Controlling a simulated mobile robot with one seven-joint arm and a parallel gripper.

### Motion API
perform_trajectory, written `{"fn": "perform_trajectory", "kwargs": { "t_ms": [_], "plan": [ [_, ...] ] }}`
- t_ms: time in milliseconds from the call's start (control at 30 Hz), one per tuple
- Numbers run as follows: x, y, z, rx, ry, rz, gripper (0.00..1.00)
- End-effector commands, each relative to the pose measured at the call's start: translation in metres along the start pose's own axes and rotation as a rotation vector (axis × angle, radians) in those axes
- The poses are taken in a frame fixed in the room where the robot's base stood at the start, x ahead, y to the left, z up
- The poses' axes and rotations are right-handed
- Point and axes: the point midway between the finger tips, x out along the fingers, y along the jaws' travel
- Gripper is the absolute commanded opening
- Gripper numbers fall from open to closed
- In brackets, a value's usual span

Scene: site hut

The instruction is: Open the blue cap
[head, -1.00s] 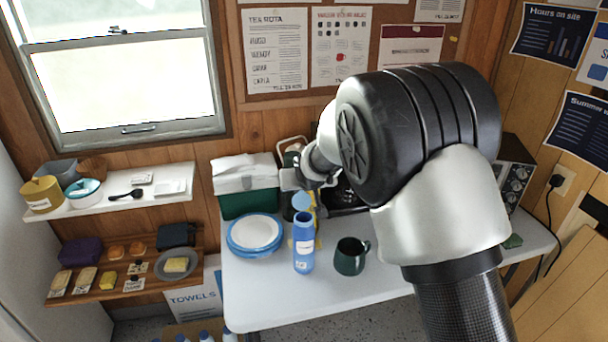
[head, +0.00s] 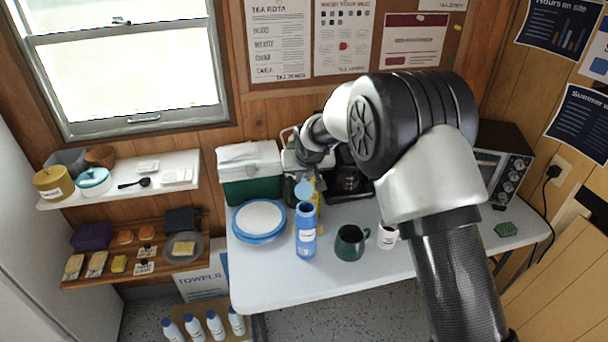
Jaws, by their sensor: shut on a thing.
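A blue bottle (head: 306,236) with a pale label stands upright on the white table. Its light blue cap (head: 304,189) shows as a round disc tipped up above the bottle's mouth. Whether it still joins the bottle by a hinge is too small to tell. My gripper (head: 302,177) reaches down from behind the bottle and is shut on the blue cap. The cap and the wrist partly hide the fingertips.
Blue-rimmed plates (head: 259,221) lie left of the bottle, and a dark green mug (head: 350,243) stands right of it. Behind are a green-and-white box (head: 250,178) and a yellow object (head: 317,193). The table's front (head: 300,290) is clear.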

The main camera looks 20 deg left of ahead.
Motion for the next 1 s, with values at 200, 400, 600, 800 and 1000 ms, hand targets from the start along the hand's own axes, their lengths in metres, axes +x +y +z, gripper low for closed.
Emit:
{"fn": "perform_trajectory", "kwargs": {
  "t_ms": [200, 400, 600, 800, 1000],
  "plan": [
    [0.004, 0.0, 0.007, 0.0, -0.014, 0.002, 0.33],
    [0.001, 0.0, 0.004, 0.0, -0.008, 0.001, 0.33],
    [-0.018, 0.0, 0.002, 0.0, -0.004, 0.001, 0.33],
    [-0.064, 0.0, 0.002, 0.0, -0.002, 0.0, 0.33],
    [-0.113, 0.0, 0.002, -0.001, -0.003, 0.0, 0.33]
  ]
}}
